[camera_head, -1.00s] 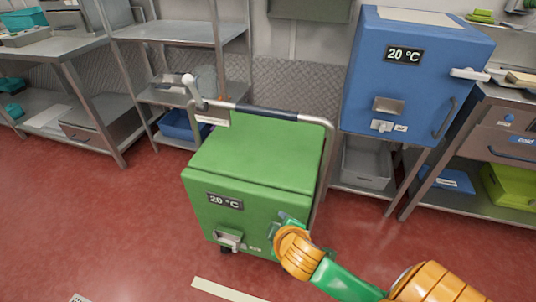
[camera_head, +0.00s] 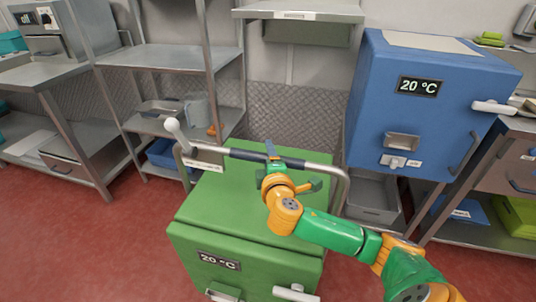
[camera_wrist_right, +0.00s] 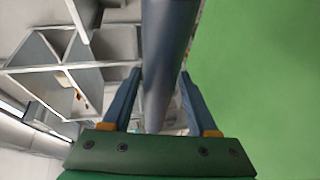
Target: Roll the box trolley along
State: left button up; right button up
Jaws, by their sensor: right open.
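The box trolley (camera_head: 225,215) is a green box with a 20 °C display, standing on the red floor in the lower middle of the head view. Its metal push handle (camera_head: 235,154), with a dark grip, runs across behind the box top. My right gripper (camera_head: 285,160) is at the handle, right of its middle, and its arm passes over the box top. In the right wrist view the dark handle bar (camera_wrist_right: 167,50) lies between the two blue fingers of the open right gripper (camera_wrist_right: 160,95). A gap shows on both sides of the bar. My left gripper is not in view.
A blue cabinet (camera_head: 425,105) with a 20 °C display stands on a steel bench at right. Steel shelves (camera_head: 170,57) stand behind and left of the trolley, with a blue bin below. Red floor (camera_head: 75,245) is clear to the left.

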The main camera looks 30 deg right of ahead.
jog(key=shift+w+d+f, duration=0.15)
jog(key=shift+w+d, duration=0.05)
jog(key=shift+w, duration=0.2)
grip_shut()
jog(key=shift+s, duration=0.1)
jog(key=shift+a, duration=0.1)
dwell(0.9)
